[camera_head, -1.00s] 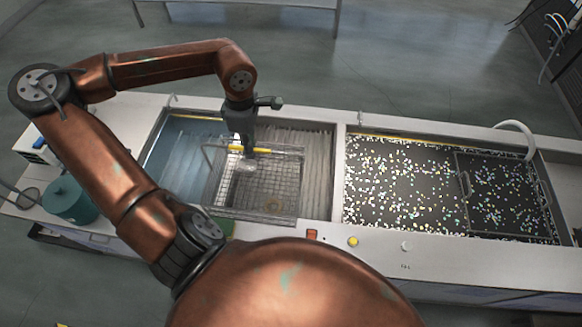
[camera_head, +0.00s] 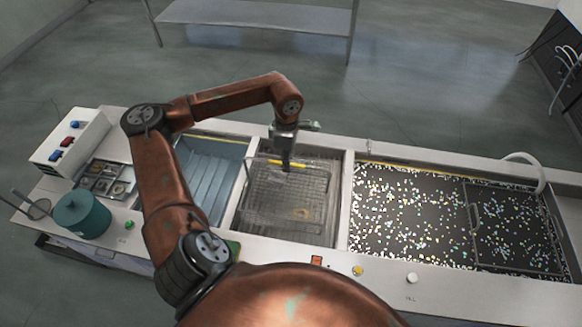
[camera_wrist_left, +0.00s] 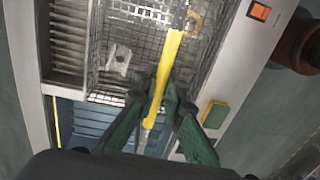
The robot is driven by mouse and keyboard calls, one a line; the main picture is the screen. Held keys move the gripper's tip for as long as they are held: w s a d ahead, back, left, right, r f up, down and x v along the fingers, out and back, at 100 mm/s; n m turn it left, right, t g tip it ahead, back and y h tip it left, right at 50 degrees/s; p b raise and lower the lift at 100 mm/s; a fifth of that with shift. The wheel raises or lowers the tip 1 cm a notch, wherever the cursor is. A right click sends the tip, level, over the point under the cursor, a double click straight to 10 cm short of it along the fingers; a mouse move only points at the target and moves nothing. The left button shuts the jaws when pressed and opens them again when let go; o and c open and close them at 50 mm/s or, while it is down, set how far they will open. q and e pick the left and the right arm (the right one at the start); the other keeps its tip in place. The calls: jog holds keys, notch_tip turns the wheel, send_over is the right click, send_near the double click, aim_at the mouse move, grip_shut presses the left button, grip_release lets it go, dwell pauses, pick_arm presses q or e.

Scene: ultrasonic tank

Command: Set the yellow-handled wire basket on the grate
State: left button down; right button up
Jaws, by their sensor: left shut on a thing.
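The wire basket (camera_head: 262,218) has a yellow handle (camera_head: 276,163) and is over the middle bay of the long bench. In the left wrist view the basket mesh (camera_wrist_left: 118,37) shows beneath the yellow handle (camera_wrist_left: 166,72). My left gripper (camera_head: 287,167) is shut on the yellow handle, which also shows between the gripper's fingers (camera_wrist_left: 163,108) in the left wrist view. Inside the basket are a ring-shaped piece (camera_head: 301,213) and a pale metal piece (camera_wrist_left: 119,60). The slatted grate (camera_wrist_left: 70,42) shows beside the basket. I cannot tell if the basket touches it. My right gripper is not in view.
A blue-lined bay (camera_head: 205,178) lies left of the basket. A speckled dark tank (camera_head: 405,215) with a handled lid (camera_head: 520,228) lies right. A teal pot (camera_head: 82,214), a parts tray (camera_head: 105,183) and a white switch box (camera_head: 72,145) stand at the left end.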

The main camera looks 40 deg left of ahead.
pick_arm(q)
notch_tip(320, 180, down, 6)
jog(key=w+p, duration=0.1)
jog(key=w, duration=0.1)
jog(key=shift+w+p, duration=0.25)
jog(key=shift+p, duration=0.05)
jog(key=c, duration=2)
grip_release()
jog(key=shift+s, duration=0.1)
jog(key=shift+c, duration=0.2)
notch_tip(320, 180, up, 12)
jog(key=b, duration=0.2)
jog(key=shift+w+a, duration=0.25)
